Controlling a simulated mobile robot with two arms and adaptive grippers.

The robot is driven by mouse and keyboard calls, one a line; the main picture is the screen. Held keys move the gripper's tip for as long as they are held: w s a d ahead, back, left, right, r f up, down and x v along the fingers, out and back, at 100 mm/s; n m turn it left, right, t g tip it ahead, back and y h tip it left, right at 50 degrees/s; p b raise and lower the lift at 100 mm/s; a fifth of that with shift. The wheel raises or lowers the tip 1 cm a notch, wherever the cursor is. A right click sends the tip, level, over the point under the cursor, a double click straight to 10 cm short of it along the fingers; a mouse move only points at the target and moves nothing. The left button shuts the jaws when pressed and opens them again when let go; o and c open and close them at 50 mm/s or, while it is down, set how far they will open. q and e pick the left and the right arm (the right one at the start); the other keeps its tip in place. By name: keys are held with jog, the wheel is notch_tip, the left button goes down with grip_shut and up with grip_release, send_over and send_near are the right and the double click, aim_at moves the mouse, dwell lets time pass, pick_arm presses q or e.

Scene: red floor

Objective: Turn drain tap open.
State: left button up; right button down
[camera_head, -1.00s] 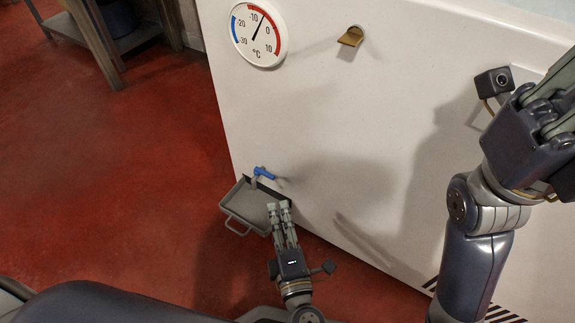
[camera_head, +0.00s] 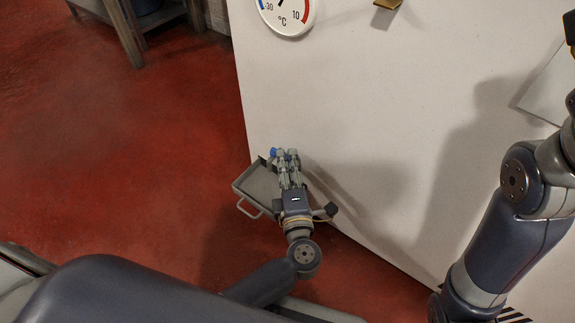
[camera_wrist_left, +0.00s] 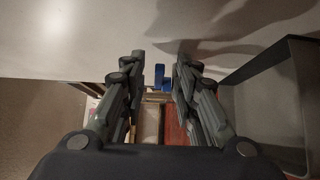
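The blue drain tap (camera_head: 273,152) sits low on the white panel, above a grey tray; my left fingers cover most of it in the head view. My left gripper (camera_head: 286,153) is at the tap, over the tray's right part. In the left wrist view its two fingers (camera_wrist_left: 160,62) stand apart, and the blue tap (camera_wrist_left: 160,75) shows in the gap between them, near the tips. No contact with the tap can be made out. My right arm is at the right of the head view; its gripper is out of the picture.
The grey tray (camera_head: 247,187) with a wire handle is below the tap; its wall also shows in the left wrist view (camera_wrist_left: 262,68). The white panel (camera_head: 400,130) bounds the right. A round thermometer (camera_head: 288,12) is above. Red floor (camera_head: 130,170) is clear at left.

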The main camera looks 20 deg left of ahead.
pick_arm(q)
grip_shut()
